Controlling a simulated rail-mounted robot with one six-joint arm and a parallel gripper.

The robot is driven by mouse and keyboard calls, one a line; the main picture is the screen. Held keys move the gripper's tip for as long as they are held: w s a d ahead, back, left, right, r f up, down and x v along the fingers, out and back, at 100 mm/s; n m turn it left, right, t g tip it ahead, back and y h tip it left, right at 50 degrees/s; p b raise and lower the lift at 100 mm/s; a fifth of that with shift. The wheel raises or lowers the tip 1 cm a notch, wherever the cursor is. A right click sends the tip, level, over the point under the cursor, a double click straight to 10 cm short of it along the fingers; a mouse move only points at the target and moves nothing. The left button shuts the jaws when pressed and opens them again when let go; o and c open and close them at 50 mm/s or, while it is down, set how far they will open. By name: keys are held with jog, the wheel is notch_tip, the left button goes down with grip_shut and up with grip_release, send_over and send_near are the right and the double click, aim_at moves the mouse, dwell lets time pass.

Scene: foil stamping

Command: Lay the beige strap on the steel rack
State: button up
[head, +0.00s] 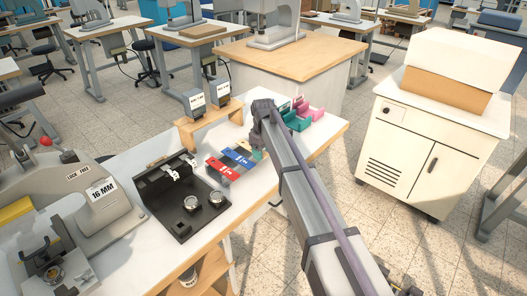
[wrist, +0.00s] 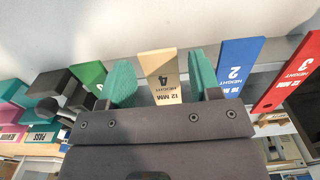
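In the wrist view a flat beige piece (wrist: 163,75), marked 4, HEIGHT and 12 MM, stands between the two teal fingers of my gripper (wrist: 161,85). It is the only beige piece I can make out there; nothing looks clearly like a soft strap. The fingers are apart, with a visible gap on the left and a narrow one on the right. A grey metal strip (wrist: 280,50) runs behind the pieces; I cannot tell whether it is the steel rack. In the head view my arm largely hides the gripper and beige piece.
Blue (wrist: 238,65), red (wrist: 290,75) and green (wrist: 88,77) pieces stand close beside my gripper. Pink (head: 313,112) and teal (head: 295,122) bins are at the bench's right end. A wooden riser (head: 208,122) and black fixture (head: 180,205) stand to the left.

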jog(key=shift+o, duration=0.6)
jog(key=shift+r, duration=0.1)
notch_tip(320, 180, up, 11)
jog(key=p, duration=1.1)
jog(key=shift+f, duration=0.2)
